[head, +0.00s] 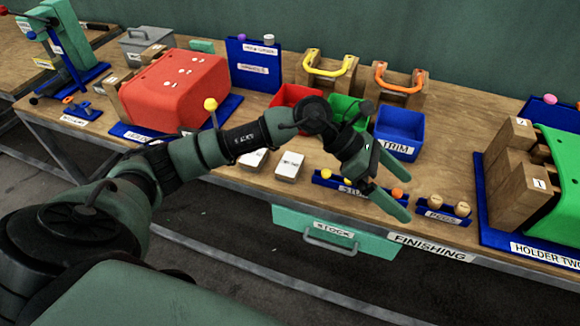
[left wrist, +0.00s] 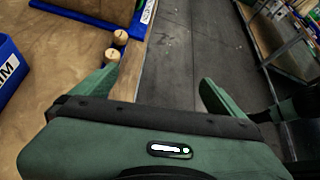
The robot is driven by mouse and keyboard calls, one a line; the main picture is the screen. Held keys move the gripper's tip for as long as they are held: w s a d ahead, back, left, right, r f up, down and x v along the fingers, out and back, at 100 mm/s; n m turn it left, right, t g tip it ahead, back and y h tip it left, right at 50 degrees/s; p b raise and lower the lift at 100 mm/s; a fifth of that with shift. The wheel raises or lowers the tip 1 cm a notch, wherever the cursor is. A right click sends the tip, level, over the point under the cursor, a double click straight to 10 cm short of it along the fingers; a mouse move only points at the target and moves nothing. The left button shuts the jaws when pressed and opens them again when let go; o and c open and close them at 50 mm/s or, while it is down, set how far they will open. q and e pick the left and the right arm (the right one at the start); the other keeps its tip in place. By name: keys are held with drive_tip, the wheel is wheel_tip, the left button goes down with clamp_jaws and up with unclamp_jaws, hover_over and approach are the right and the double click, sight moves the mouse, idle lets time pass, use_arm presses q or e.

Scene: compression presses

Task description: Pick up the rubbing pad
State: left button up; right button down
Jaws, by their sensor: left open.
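No label that I can read names the rubbing pad. Two small pale blocks with white labels, one in front of the red bin (head: 252,158) and one to its right (head: 289,166), lie near the table's front edge; I cannot tell whether either is the pad. My left gripper (head: 396,188) is open and empty, above the front edge to the right of these blocks. Its spread fingers also show in the left wrist view (left wrist: 160,70), with the table edge and floor between them. My right gripper is not in view.
Wooden pegs (head: 436,200) stand in a blue holder right of the gripper. The blue TRIM bin (head: 400,130) is behind it. A red cover (head: 172,88) stands left, the green HOLDER TWO piece (head: 556,190) right. A green STOCK drawer (head: 335,228) hangs below the edge.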

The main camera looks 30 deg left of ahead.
use_arm(q)
drive_tip(key=w+a+f+m+y, duration=0.1)
drive_tip(key=a+f+y, duration=0.15)
drive_tip(key=a, duration=0.45)
drive_tip(key=w+a+f+m+y, duration=0.1)
drive_tip(key=w+a+f+y, duration=0.1)
drive_tip(key=a+y, duration=0.35)
drive_tip(key=r+g+y, duration=0.2)
drive_tip(key=y, duration=0.2)
hover_over(286, 162)
drive_tip(key=shift+w+d+f+n, duration=0.1)
drive_tip(key=shift+w+d+n, duration=0.05)
drive_tip(key=shift+d+n, duration=0.2)
drive_tip(key=shift+a+f, duration=0.1)
drive_tip(key=shift+f, duration=0.25)
drive_tip(key=f+p, duration=0.1)
drive_tip(key=f, duration=0.2)
drive_tip(key=f+p, duration=0.1)
drive_tip(key=f, duration=0.1)
drive_tip(key=shift+s+a+f+p, duration=0.2)
drive_tip(key=shift+s+f+p, duration=0.05)
drive_tip(key=shift+p, duration=0.1)
drive_tip(key=shift+w+f, duration=0.1)
drive_tip(key=shift+f, duration=0.55)
drive_tip(key=c, duration=1.4)
